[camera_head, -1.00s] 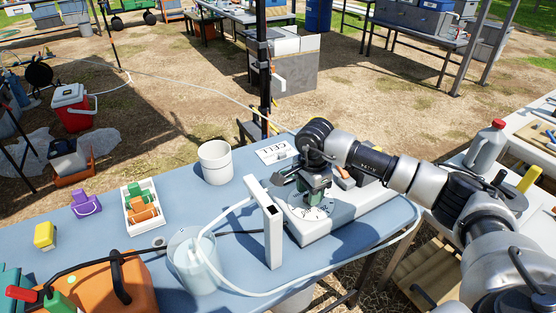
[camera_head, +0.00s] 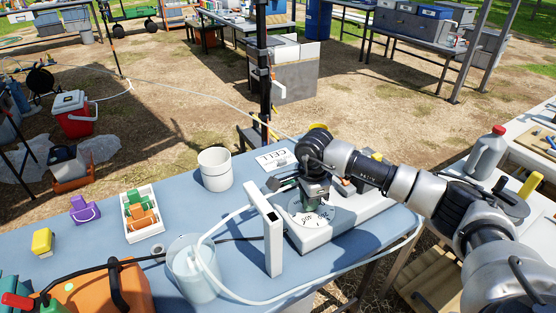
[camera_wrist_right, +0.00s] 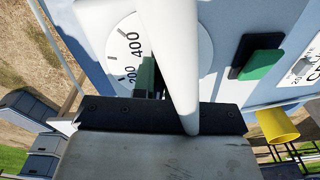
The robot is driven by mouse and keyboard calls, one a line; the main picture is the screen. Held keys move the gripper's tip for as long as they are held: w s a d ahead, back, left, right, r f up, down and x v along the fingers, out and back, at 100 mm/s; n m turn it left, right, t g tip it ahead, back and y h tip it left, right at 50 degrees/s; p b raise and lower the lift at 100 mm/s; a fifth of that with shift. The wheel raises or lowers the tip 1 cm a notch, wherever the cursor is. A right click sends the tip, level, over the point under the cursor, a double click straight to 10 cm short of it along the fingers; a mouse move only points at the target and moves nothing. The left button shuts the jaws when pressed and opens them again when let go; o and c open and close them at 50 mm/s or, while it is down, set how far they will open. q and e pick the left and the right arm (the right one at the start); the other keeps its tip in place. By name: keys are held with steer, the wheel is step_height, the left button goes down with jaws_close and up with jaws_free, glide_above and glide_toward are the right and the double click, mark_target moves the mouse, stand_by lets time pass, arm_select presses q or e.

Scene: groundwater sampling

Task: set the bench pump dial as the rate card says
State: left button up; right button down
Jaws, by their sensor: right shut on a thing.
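The bench pump (camera_head: 345,222) is a white box on the blue bench. Its round white dial (camera_head: 325,222) carries black numbers. In the right wrist view the dial (camera_wrist_right: 205,45) shows 200 and 400. My right gripper (camera_head: 315,198) points down over the dial, shut on the dial's knob; the knob is mostly hidden by the jaws. A green piece (camera_wrist_right: 148,75) shows between the jaws. A white tube crosses the wrist view and hides part of the dial, so I cannot tell the setting. My left gripper is out of view.
A white upright post (camera_head: 272,240) stands left of the pump, close to my gripper. A clear beaker (camera_head: 192,272) with looping tubing is nearby. A white cup (camera_head: 214,170), a tray of coloured clips (camera_head: 144,232) and an orange case (camera_head: 75,290) occupy the left bench.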

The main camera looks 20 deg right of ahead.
steer(key=m, duration=0.3)
steer(key=m+p, duration=0.1)
steer(key=m, duration=0.2)
steer(key=shift+w+d, duration=0.15)
steer(key=shift+w, duration=0.05)
steer(key=m+p, duration=0.1)
steer(key=m, duration=0.3)
steer(key=shift+w+d+r+m, duration=0.1)
steer(key=shift+m, duration=1)
steer(key=c, duration=1.1)
jaws_free()
step_height(320, 180, up, 11)
steer(key=shift+f, duration=0.2)
